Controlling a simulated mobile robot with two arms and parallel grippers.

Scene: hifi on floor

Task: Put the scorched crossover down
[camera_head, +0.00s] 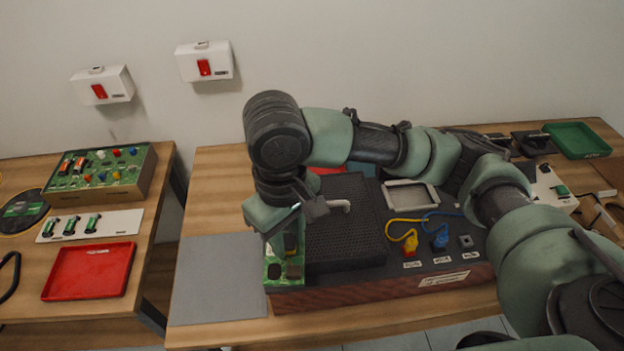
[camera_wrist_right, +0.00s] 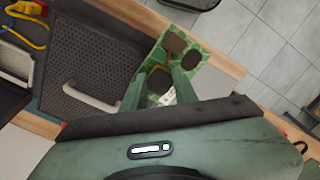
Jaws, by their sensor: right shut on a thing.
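The scorched crossover is a green circuit board (camera_head: 285,270) with dark parts on it, at the left end of the dark hi-fi unit (camera_head: 340,285). In the right wrist view the crossover (camera_wrist_right: 202,48) lies beneath and between the finger ends. My right gripper (camera_head: 290,238) points down and is shut on the crossover, seemingly at a raised part near its middle; the fingers (camera_wrist_right: 158,88) hide some of it. I cannot tell whether the board touches the unit beneath. My left gripper is not in view.
A bare grey mat (camera_head: 217,280) lies left of the unit. On the left table are an empty red tray (camera_head: 90,270), a white holder (camera_head: 108,224) with small green parts and a parts box (camera_head: 128,180). A green tray (camera_head: 577,140) stands back right. A perforated panel (camera_head: 345,235) adjoins the crossover.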

